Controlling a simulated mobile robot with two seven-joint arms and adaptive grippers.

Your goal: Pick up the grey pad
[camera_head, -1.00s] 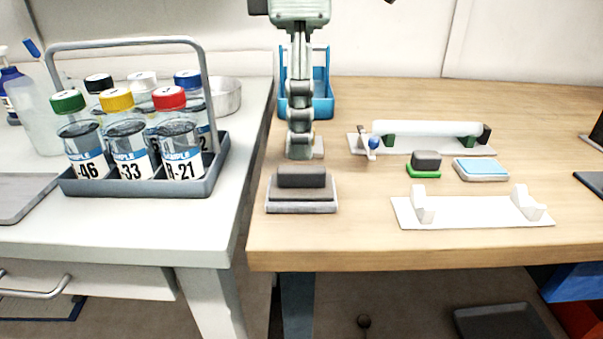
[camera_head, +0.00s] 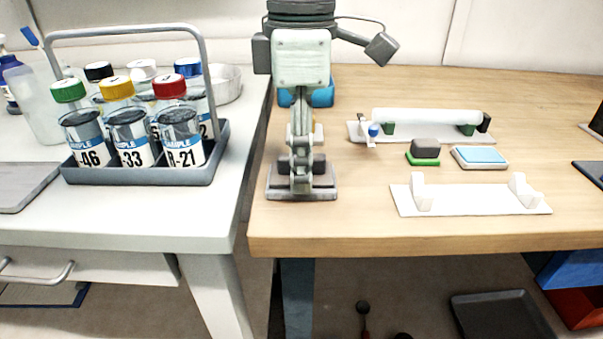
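The grey pad (camera_head: 319,167) is a dark grey block on a lighter grey flat holder (camera_head: 325,194) near the front left of the wooden table. My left gripper (camera_head: 301,178) comes down from above, pointing straight down over the middle of the pad. It is seen edge-on, with one finger hiding the other, so its opening does not show. Its fingers cover the pad's middle; the pad's ends show on both sides. I cannot tell whether they touch it. My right gripper is not in view.
To the right lie a dark block on a green base (camera_head: 424,152), a blue-topped pad (camera_head: 480,156), a white stand (camera_head: 470,200) and a white tube on supports (camera_head: 427,116). A blue caddy (camera_head: 321,93) stands behind my gripper. A bottle rack (camera_head: 145,174) stands on the left bench.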

